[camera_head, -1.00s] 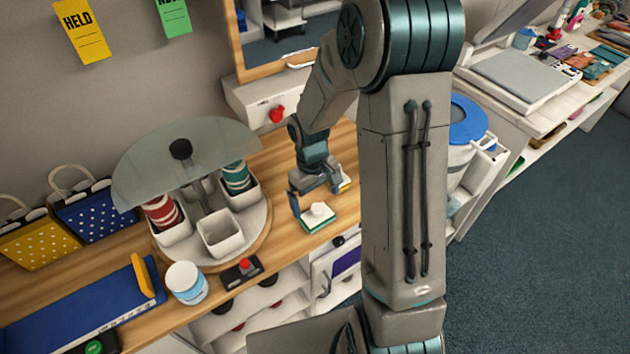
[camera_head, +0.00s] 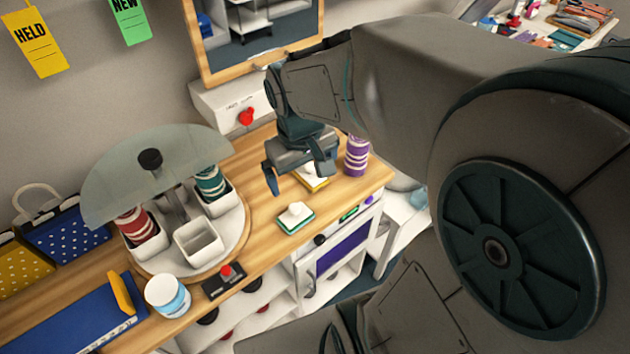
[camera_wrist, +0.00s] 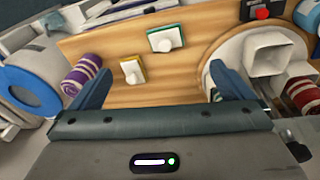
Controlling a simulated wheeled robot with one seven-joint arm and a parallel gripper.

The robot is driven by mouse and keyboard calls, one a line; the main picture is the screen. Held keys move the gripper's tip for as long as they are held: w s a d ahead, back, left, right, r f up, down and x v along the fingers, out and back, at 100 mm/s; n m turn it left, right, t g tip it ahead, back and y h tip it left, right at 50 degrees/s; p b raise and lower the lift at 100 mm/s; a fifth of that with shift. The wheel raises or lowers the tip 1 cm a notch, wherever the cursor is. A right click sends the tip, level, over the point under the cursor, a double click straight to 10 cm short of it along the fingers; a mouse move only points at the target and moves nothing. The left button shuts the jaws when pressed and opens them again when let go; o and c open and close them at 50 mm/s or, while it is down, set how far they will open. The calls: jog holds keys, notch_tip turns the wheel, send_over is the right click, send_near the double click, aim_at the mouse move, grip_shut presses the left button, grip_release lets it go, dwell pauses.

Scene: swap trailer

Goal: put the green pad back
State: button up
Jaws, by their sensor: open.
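The green pad (camera_head: 295,218), topped with a white knob, lies on the wooden counter near its front edge. It also shows in the wrist view (camera_wrist: 165,39), upper middle. A similar yellow pad (camera_head: 318,184) lies behind and right of it, partly hidden by my gripper; it is left of the green pad in the wrist view (camera_wrist: 133,71). My gripper (camera_head: 298,181) is open and empty above the counter, its fingers pointing down behind the green pad and around the yellow pad's side. The fingers in the wrist view (camera_wrist: 162,84) are wide apart, with bare wood between them.
A carousel (camera_head: 247,235) with white bins (camera_head: 198,243), red and teal striped rolls and a translucent top stands left. A purple striped roll (camera_head: 356,157) stands right. A red-button box (camera_head: 224,280) and white jar (camera_head: 167,296) sit in front. A framed panel (camera_head: 255,45) stands behind.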

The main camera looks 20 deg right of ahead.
jog(key=s+r+m+t, duration=0.1)
jog(key=s+r+t, duration=0.1)
jog(key=s, duration=0.5)
jog(key=shift+s+r+m+y, duration=0.15)
jog(key=shift+r+m+y, duration=0.25)
jog(key=shift+r, duration=0.35)
dwell(1.5)
